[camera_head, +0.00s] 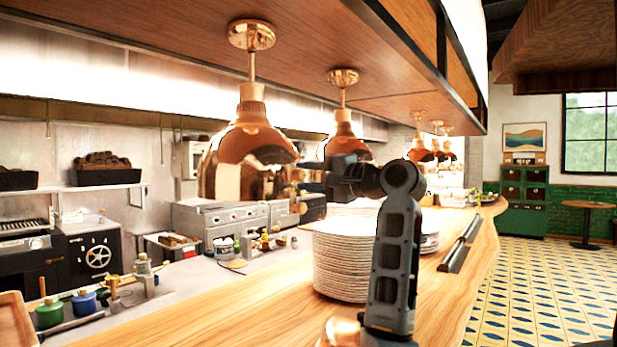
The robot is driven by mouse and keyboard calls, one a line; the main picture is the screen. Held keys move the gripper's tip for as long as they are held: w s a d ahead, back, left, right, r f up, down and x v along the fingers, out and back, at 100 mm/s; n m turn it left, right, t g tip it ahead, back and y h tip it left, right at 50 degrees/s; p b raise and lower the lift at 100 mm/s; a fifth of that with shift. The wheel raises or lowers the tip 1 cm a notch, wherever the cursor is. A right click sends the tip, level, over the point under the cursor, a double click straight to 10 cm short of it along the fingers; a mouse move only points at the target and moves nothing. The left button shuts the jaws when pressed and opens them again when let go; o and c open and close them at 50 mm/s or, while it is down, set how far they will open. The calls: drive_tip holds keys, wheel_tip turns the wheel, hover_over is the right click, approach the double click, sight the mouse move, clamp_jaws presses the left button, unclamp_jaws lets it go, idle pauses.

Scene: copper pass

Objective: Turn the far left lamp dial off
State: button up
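The nearest, leftmost copper heat lamp (252,150) hangs from the wooden canopy on a brass rod. The fingers are too dark and small to read.
A tall stack of white plates (342,262) stands on the wooden counter (250,318), just left of my arm. More lamps (420,150) hang farther along. A dark rail (459,245) lies on the counter at right.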

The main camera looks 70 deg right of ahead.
drive_tip(key=shift+o, duration=1.2)
drive_tip(key=shift+s, duration=0.1)
drive_tip(key=b+v, duration=0.1)
drive_tip(key=v, duration=0.6)
drive_tip(key=shift+s+b, duration=0.25)
drive_tip(key=shift+b, duration=0.15)
